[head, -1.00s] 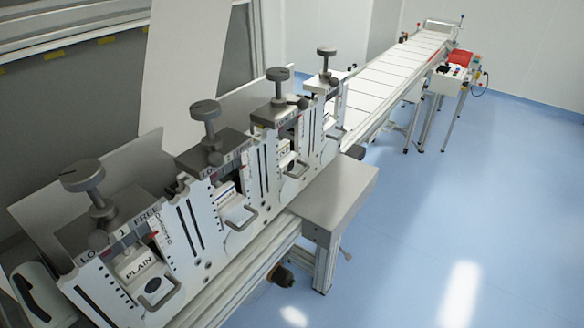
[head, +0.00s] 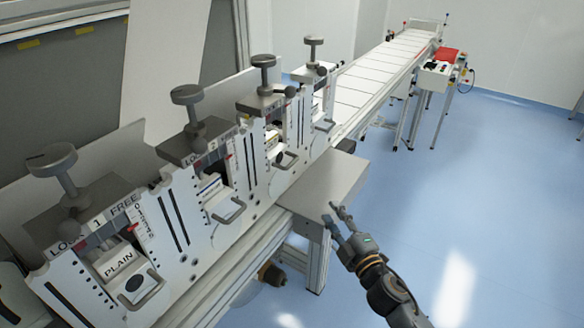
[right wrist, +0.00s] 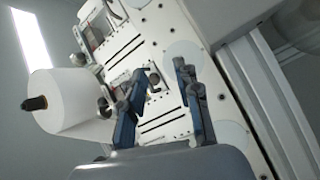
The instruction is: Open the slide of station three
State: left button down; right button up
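Station three is the third unit from the front in the head view, with a dark knob (head: 263,62) on top and a white front plate (head: 258,165). Its slide handle (head: 286,160) is a grey metal loop at the lower part of the slide. My right gripper (head: 332,213) is in the head view, right of the station and over the grey side table, apart from the handle. It is open and empty, and its two fingers (right wrist: 160,72) stand apart in the right wrist view. My left gripper is not in view.
Station one (head: 105,235), station two (head: 205,160) and station four (head: 305,105) stand in the same row. A grey side table (head: 325,183) juts out beside them. A long conveyor (head: 375,75) runs to the back. A white roll (right wrist: 70,105) shows in the right wrist view.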

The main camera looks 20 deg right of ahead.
aim_at(292, 162)
notch_tip(292, 162, up, 6)
jog(key=a+n+t+y, duration=0.1)
jog(key=a+n+y, duration=0.1)
jog(key=n+y, duration=0.25)
jog(key=shift+n+h, duration=0.25)
jog(key=shift+n, duration=0.2)
jog(key=shift+a+f+p+x, duration=0.15)
jog(key=shift+p+x, duration=0.55)
jog(key=shift+x, duration=2.9)
jog(key=shift+a+f+p+x, duration=0.1)
jog(key=shift+p+x, duration=0.55)
jog(key=shift+x, duration=3)
grip_shut()
